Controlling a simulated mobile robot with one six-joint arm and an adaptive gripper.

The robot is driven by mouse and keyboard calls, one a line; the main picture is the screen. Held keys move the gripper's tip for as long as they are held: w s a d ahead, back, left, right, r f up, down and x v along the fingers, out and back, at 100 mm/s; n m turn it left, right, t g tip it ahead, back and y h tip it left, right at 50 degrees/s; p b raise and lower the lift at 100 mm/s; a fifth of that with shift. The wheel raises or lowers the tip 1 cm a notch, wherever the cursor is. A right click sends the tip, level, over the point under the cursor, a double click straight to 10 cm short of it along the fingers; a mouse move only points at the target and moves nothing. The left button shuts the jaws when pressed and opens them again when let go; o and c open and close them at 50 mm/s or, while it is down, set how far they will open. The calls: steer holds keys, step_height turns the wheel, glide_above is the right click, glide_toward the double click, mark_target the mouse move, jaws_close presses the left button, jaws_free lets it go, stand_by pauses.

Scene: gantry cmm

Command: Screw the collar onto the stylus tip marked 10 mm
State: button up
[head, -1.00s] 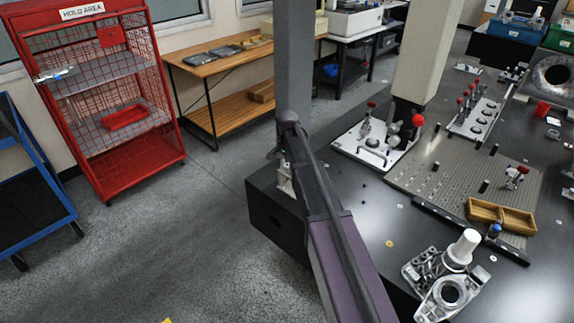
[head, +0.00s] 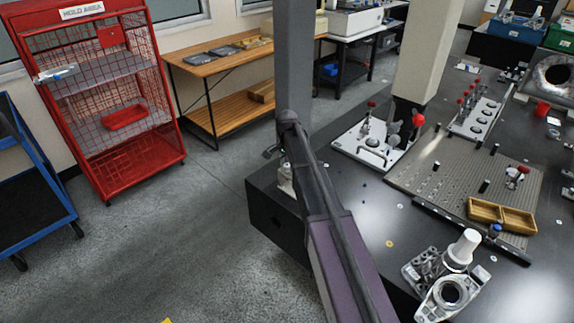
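My arm reaches up the middle of the head view, and my gripper (head: 272,151) shows small and dark at its far end, by the left corner of the black granite table (head: 275,222). My arm link and the grey column partly hide it, so I cannot tell whether its fingers are open or hold anything. A small pale object (head: 285,178) is just below it at the table corner; I cannot tell what it is. I cannot make out the collar, the stylus tips or any 10 mm marking in this view.
A fixture plate with red-knobbed clamps (head: 352,142) stands right of my arm. A red hold-area cage (head: 150,160) and a blue cart (head: 72,212) stand left; the floor between is clear.

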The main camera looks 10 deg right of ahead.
mark_target(287, 165)
steer(key=shift+o, duration=0.4)
steer(key=shift+n, duration=0.4)
steer(key=n, duration=0.6)
steer(key=shift+r, duration=0.1)
step_height(287, 165, up, 14)
steer(key=p, duration=1.4)
stand_by(0.5)
steer(key=s+n, duration=0.4)
steer(key=s, duration=2.5)
steer(key=shift+n, duration=0.4)
